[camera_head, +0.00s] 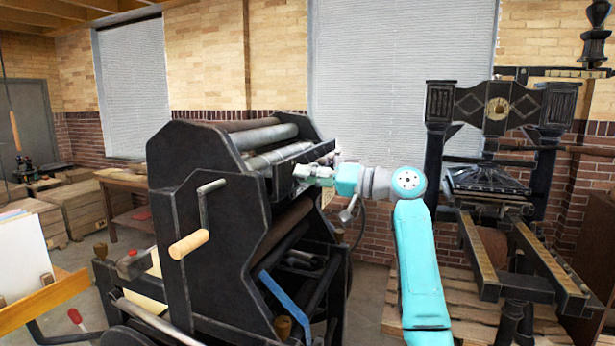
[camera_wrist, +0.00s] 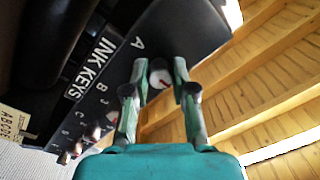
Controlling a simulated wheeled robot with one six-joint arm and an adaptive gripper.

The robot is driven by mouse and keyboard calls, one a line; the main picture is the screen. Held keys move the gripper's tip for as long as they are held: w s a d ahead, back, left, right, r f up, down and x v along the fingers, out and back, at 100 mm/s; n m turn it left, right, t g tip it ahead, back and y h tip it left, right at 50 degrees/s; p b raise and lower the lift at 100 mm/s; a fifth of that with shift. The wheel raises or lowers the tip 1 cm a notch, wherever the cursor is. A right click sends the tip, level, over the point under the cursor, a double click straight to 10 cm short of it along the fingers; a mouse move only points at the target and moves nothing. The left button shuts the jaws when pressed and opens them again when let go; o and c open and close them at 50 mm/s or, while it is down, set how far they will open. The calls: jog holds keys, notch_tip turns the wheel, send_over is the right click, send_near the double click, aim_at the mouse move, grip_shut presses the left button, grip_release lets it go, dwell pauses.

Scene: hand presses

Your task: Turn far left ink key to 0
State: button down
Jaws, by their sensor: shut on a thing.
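The ink key panel (camera_wrist: 100,65) runs diagonally across the wrist view, with white "INK KEYS" lettering and a row of letters starting at A. A round pale key (camera_wrist: 160,78) with a red mark sits beside the A, at the end of the row. My gripper (camera_wrist: 161,66) is shut on this end key, with one finger on each side of it. Several other keys (camera_wrist: 96,131) continue down the row to the lower left. In the head view my gripper (camera_head: 302,172) reaches the right side of the black press (camera_head: 225,225). The key itself is hidden there.
The press has a crank with a wooden handle (camera_head: 188,244) on its near side. A second, ornate hand press (camera_head: 497,190) stands at the right, behind my arm. A wooden table (camera_head: 125,178) and crates (camera_head: 75,205) stand at the back left.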

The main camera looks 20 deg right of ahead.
jog(key=shift+f, duration=0.1)
jog(key=c, duration=1)
grip_release()
jog(key=shift+o, duration=0.2)
jog(key=shift+s+d, duration=0.1)
jog(key=v, duration=1.1)
jog(key=shift+s+d, duration=0.25)
jog(key=shift+d, duration=0.1)
